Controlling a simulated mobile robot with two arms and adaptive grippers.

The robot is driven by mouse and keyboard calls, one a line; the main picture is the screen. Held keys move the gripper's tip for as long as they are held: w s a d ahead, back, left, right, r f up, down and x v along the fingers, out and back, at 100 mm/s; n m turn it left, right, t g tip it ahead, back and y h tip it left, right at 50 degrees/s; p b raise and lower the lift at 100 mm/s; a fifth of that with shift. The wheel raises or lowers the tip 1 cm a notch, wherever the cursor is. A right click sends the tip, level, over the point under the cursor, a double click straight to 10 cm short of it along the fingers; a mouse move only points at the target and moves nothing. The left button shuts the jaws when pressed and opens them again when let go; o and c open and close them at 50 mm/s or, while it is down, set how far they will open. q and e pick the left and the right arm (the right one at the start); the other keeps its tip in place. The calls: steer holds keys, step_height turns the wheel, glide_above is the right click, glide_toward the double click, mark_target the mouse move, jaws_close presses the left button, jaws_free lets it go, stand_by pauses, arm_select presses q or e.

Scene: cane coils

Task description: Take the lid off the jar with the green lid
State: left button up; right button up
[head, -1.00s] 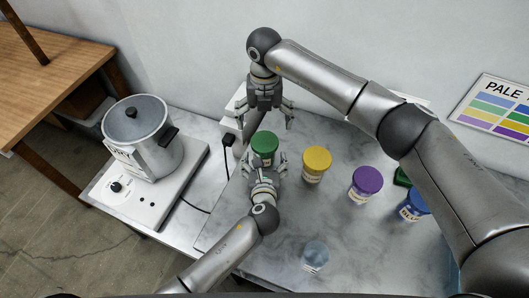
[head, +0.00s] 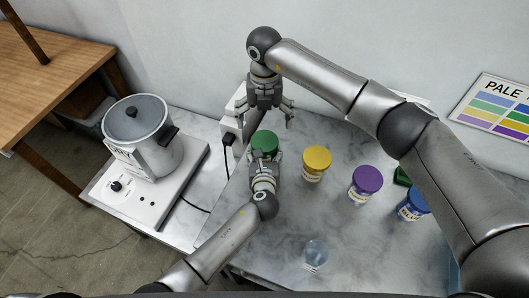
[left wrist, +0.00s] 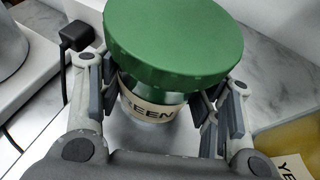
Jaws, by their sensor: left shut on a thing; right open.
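The jar with the green lid (head: 265,141) stands on the marble table, and its lid is on. In the left wrist view the wide green lid (left wrist: 175,42) sits above a pale label reading "GREEN" (left wrist: 147,108). My left gripper (head: 264,160) is shut on the jar's body just below the lid, with a finger on each side. Its fingers also show in the left wrist view (left wrist: 158,100). My right gripper (head: 266,113) is open and empty, pointing down just behind the jar in the head view. The lower part of the jar is hidden by my left gripper.
A yellow-lidded jar (head: 317,157), a purple-lidded jar (head: 367,180) and a blue-lidded jar (head: 415,206) stand to the right. A clear glass vessel (head: 316,254) is near the front. A metal pot (head: 140,145) on a white hotplate (head: 150,207) stands left. A black plug (head: 228,140) and cord lie nearby.

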mark_target(265, 140)
arm_select(q)
steer(key=c, duration=0.9)
jaws_close()
arm_select(e)
steer(key=m, duration=1.3)
steer(key=shift+f+m, duration=0.3)
steer(key=shift+f, duration=3.75)
